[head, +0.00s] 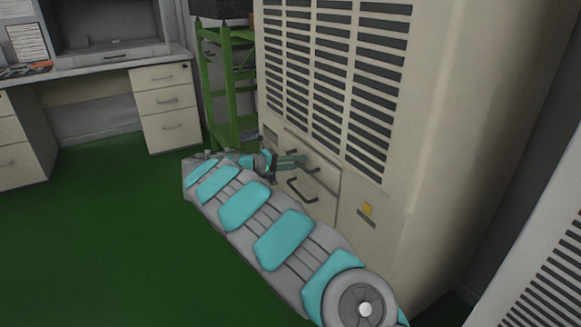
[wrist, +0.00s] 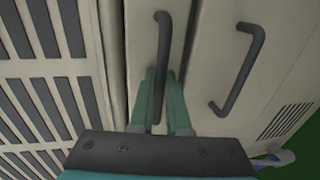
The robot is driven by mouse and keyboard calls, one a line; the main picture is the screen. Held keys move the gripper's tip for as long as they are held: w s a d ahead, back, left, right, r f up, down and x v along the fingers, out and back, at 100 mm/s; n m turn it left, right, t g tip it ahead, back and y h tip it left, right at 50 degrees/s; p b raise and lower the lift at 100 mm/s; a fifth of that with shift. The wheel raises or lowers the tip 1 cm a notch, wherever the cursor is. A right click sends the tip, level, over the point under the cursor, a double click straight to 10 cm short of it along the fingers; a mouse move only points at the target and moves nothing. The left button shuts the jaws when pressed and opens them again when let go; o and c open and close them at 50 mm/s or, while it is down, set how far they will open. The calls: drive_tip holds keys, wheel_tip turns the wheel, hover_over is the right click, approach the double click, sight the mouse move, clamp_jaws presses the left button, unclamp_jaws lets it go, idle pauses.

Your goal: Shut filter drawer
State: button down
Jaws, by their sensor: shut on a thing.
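A tall beige cabinet (head: 335,60) has a slatted front with a drawer panel (head: 322,172) low on it. Two dark bar handles show there: an upper one (wrist: 162,45) and a lower one (wrist: 238,68). The lower handle also shows in the head view (head: 301,190). My gripper (head: 300,160) reaches the upper handle, and its teal fingers (wrist: 163,80) are shut on that bar, one on each side. The fingers partly cover the handle in the head view. A dark seam runs between the slats and the upper drawer front; how far that drawer stands out is hard to tell.
A green metal rack (head: 228,90) stands left of the cabinet. Farther left is a desk with drawers (head: 166,100). Another slatted white unit (head: 535,270) is at the lower right. Green floor (head: 100,235) at the left is clear.

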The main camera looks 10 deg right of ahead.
drive_tip(key=c, duration=1.2)
unclamp_jaws()
drive_tip(key=shift+d, duration=0.2)
drive_tip(key=shift+o, duration=0.2)
drive_tip(key=shift+a, duration=0.1)
drive_tip(key=v, duration=0.7)
drive_tip(key=shift+a+b, duration=0.35)
drive_tip(key=shift+a, duration=0.05)
drive_tip(key=shift+s+a, duration=0.1)
